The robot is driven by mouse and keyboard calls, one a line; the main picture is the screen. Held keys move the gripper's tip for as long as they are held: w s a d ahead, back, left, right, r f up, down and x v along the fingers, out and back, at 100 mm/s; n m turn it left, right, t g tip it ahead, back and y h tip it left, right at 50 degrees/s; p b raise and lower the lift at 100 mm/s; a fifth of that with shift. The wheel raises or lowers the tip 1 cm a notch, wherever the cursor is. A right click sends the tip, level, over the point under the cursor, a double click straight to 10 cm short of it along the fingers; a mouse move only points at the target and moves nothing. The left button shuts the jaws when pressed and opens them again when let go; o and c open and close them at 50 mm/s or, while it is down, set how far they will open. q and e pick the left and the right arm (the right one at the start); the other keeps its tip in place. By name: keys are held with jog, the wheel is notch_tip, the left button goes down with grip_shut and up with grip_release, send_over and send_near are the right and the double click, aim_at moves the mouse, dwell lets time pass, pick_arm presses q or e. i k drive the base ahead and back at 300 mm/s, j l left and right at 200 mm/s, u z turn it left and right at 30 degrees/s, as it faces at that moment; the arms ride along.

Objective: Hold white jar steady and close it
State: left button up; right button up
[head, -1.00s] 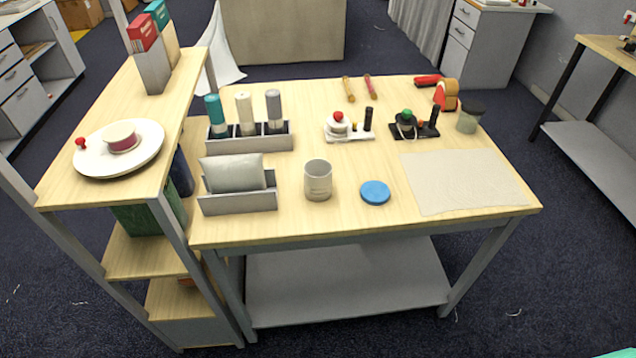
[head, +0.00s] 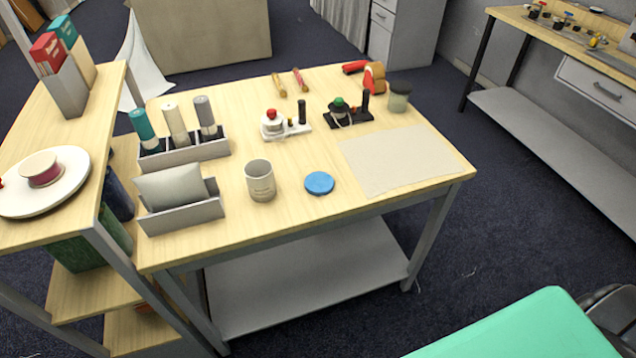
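An open white-grey jar (head: 260,181) stands upright on the wooden table (head: 290,203), near its front edge. A round blue lid (head: 319,183) lies flat on the table just to the right of the jar, apart from it. Neither of my grippers shows in the head view.
Left of the jar are a grey holder with a pillow-like pouch (head: 171,188) and a rack of bottles (head: 185,152). A beige mat (head: 399,160) lies to the right. A shelf unit (head: 113,237) adjoins the table's left end. A green surface (head: 530,328) fills the lower right.

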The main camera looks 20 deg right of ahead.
aim_at(260, 173)
jog(key=u, duration=0.55)
jog(key=l+u, duration=0.4)
jog(key=k+l+u, duration=0.15)
jog(key=l+u, duration=0.25)
jog(key=k+l+u, duration=0.15)
jog(key=l+u, duration=0.3)
jog(key=k+l+u, duration=0.2)
jog(key=u, duration=0.2)
jog(key=k+l+u, duration=0.15)
jog(key=k+l, duration=1)
jog(key=l, duration=0.1)
